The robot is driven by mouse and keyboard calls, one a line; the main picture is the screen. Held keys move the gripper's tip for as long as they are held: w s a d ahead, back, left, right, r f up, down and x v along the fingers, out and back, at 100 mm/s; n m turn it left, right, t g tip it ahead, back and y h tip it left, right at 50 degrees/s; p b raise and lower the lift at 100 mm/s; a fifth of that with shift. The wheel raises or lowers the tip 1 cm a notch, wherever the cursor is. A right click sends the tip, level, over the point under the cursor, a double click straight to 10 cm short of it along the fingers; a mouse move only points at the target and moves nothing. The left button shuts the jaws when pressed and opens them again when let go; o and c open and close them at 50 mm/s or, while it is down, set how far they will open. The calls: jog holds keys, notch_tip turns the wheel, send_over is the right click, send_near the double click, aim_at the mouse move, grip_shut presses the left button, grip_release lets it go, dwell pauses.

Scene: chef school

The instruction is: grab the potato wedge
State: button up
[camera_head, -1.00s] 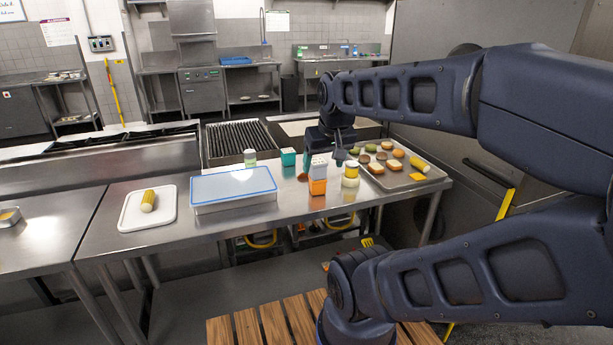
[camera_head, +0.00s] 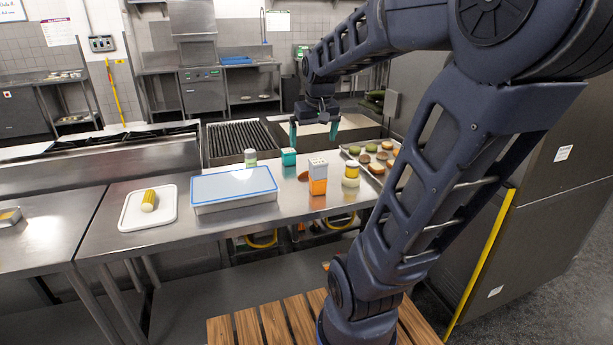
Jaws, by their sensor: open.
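I cannot pick out a potato wedge for certain. A small reddish-brown piece (camera_head: 304,176) lies on the steel counter, just left of and behind an orange and white box (camera_head: 318,177); it is too small to name surely. A metal tray (camera_head: 372,184) at the counter's right end holds several round and blocky food pieces, and my arm hides its right part. My gripper (camera_head: 314,139) points down with its two teal-tipped fingers spread wide. It is empty, above the back of the counter, higher than the boxes and left of the tray.
A yellow and white jar (camera_head: 351,174), a teal-topped shaker (camera_head: 288,158) and a green-labelled jar (camera_head: 250,158) stand on the counter (camera_head: 285,205). A blue-rimmed container (camera_head: 234,187) and a white board (camera_head: 131,216) with a corn cob (camera_head: 149,200) are left. A grill (camera_head: 238,141) lies behind.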

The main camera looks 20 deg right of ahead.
jog(key=w+d+f+g, duration=0.1)
jog(key=w+d+f, duration=0.1)
jog(key=w, duration=0.7)
jog(key=g, duration=0.2)
send_over(306, 173)
jog(key=w, duration=0.1)
notch_tip(306, 173, down, 17)
jog(key=shift+n, duration=0.4)
jog(key=f, duration=1)
jog(key=shift+d+f, duration=0.2)
jog(key=shift+d, duration=0.1)
jog(key=c, duration=1)
jog(key=shift+r, duration=0.15)
